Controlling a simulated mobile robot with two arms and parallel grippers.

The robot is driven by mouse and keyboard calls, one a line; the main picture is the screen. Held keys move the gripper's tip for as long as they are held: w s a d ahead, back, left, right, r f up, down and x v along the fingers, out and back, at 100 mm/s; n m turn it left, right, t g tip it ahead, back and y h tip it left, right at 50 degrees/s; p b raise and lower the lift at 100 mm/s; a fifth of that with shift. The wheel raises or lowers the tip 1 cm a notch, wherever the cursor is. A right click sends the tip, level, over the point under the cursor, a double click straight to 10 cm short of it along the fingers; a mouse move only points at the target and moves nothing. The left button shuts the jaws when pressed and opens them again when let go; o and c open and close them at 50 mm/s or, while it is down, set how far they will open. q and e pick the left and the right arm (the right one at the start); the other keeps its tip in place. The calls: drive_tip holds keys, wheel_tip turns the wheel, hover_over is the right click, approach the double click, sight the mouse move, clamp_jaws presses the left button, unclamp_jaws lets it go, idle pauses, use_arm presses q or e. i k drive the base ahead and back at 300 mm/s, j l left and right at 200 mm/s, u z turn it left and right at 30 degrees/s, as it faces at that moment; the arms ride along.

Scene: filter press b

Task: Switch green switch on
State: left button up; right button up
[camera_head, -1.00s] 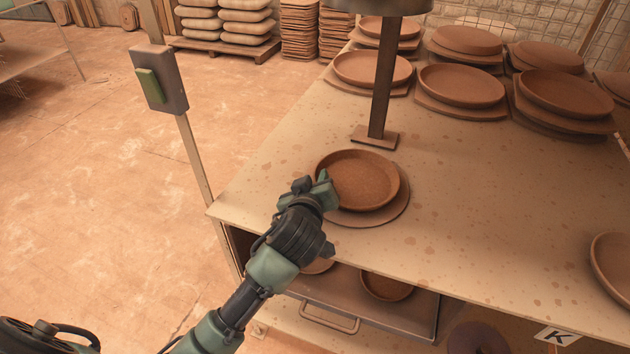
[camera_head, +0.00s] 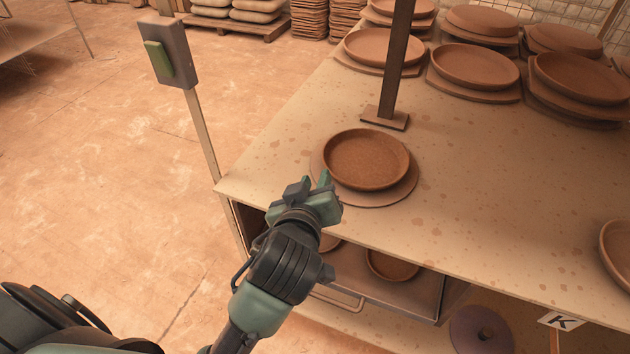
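The green switch (camera_head: 158,62) is a rocker on a grey box (camera_head: 179,45) fixed to a thin post, at the upper left of the head view. My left gripper (camera_head: 309,184) is at the table's front left edge, beside a clay dish on a round board. It is well below and to the right of the switch, apart from it. Its two fingers appear spread, with nothing seen between them. My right gripper is not in view.
The clay dish (camera_head: 366,158) stands near the post foot (camera_head: 385,117) on the table (camera_head: 480,175). More dishes stand at the back right. An open drawer (camera_head: 420,299) lies below the table edge. The floor (camera_head: 90,190) at left is clear.

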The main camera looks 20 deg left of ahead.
sight(156, 54)
drive_tip(key=u, duration=1.4)
